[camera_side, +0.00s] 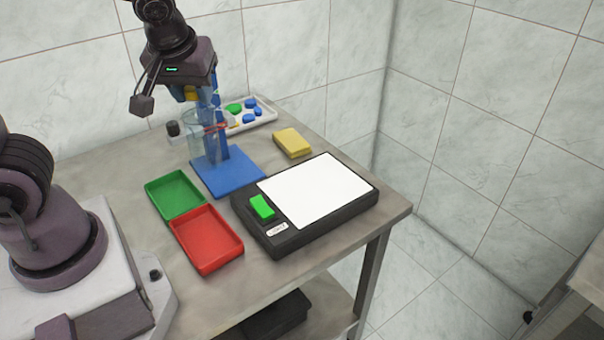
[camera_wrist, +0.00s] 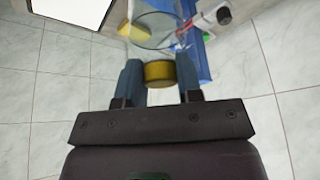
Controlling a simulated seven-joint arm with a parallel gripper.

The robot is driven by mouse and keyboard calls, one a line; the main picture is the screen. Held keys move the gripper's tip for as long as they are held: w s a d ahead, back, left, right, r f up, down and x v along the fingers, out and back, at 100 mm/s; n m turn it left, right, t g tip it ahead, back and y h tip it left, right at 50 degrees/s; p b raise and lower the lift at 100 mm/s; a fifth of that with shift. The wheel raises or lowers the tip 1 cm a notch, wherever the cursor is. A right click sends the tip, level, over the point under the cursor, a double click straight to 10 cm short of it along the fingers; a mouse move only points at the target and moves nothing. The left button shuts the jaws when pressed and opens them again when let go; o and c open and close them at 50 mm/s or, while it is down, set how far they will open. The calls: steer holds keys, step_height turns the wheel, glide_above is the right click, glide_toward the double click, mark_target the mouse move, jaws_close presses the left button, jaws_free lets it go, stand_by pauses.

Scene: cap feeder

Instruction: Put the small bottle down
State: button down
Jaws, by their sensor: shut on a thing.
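My gripper (camera_side: 203,95) hangs over the back left of the table, near the blue stand (camera_side: 238,180). Its fingers are shut on a small yellow round thing (camera_wrist: 159,73), which I take to be the small bottle or its cap. The yellow thing also shows under the gripper in the side view (camera_side: 191,93). In the wrist view it sits between the two blue-grey fingertips. The lower part of the bottle cannot be made out. A clear glass vessel (camera_side: 195,142) stands below, by the stand's blue upright; its round rim shows in the wrist view (camera_wrist: 150,43).
A green tray (camera_side: 174,194) and a red tray (camera_side: 207,240) lie at the front left. A black scale (camera_side: 290,238) with a white plate and green button fills the right. A yellow block (camera_side: 292,142) and a white tray (camera_side: 265,118) with blue and green caps lie behind.

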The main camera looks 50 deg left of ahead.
steer(key=w+d+r, duration=0.2)
steer(key=d, duration=0.6)
steer(key=w+f+n, duration=0.1)
steer(key=w+f, duration=1.1)
steer(key=w, duration=0.1)
steer(key=shift+w+a+f+n, duration=0.15)
steer(key=shift+w+a+n, duration=0.15)
steer(key=shift+w+a, duration=0.1)
steer(key=shift+f, duration=0.1)
steer(key=c, duration=0.8)
jaws_free()
steer(key=shift+f, duration=0.1)
